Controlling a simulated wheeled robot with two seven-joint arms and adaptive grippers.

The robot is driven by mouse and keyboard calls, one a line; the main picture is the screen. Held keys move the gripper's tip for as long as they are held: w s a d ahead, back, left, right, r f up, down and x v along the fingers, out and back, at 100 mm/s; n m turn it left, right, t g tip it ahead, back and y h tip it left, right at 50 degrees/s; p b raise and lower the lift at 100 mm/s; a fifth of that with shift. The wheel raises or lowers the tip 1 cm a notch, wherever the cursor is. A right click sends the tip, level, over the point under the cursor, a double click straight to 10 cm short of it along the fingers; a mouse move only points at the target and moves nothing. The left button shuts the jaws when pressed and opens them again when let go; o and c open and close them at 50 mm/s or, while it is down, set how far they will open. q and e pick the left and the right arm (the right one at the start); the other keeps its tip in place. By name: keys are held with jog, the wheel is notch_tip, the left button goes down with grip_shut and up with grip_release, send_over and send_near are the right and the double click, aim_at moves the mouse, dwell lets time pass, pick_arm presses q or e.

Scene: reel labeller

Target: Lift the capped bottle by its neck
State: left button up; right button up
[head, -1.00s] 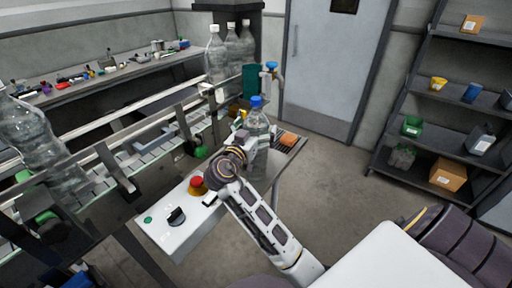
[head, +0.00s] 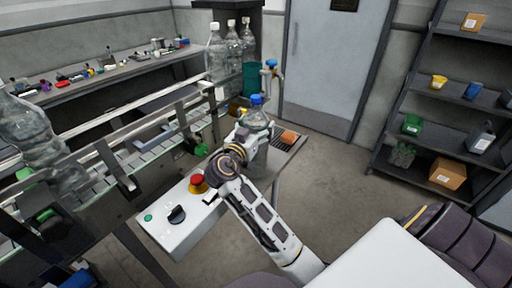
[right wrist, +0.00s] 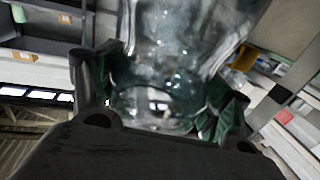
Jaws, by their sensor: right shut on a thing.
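The capped bottle (head: 258,117) is clear with a blue cap (head: 256,99). It stands upright at the far end of the white control box, beside the conveyor. My right gripper (head: 254,134) is in front of it and shut on it, below the cap. The gripper hides part of the bottle's body, so the exact grip height is hard to tell. In the right wrist view the clear bottle (right wrist: 170,70) sits between the two fingers (right wrist: 160,100). My left gripper is not in view.
A control box has a red button (head: 198,183) and a dark knob (head: 177,214). Several clear bottles stand on the conveyor, including one with a white cap (head: 215,55). Shelves (head: 440,135) stand at the right; the floor between is clear.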

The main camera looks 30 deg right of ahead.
aim_at(254, 100)
jog(key=c, duration=0.4)
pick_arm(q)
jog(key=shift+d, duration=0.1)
pick_arm(e)
jog(key=shift+r, duration=0.15)
jog(key=shift+c, duration=1.1)
jog(key=shift+r, duration=0.1)
jog(key=shift+r+b, duration=0.4)
jog(key=shift+r, duration=4.45)
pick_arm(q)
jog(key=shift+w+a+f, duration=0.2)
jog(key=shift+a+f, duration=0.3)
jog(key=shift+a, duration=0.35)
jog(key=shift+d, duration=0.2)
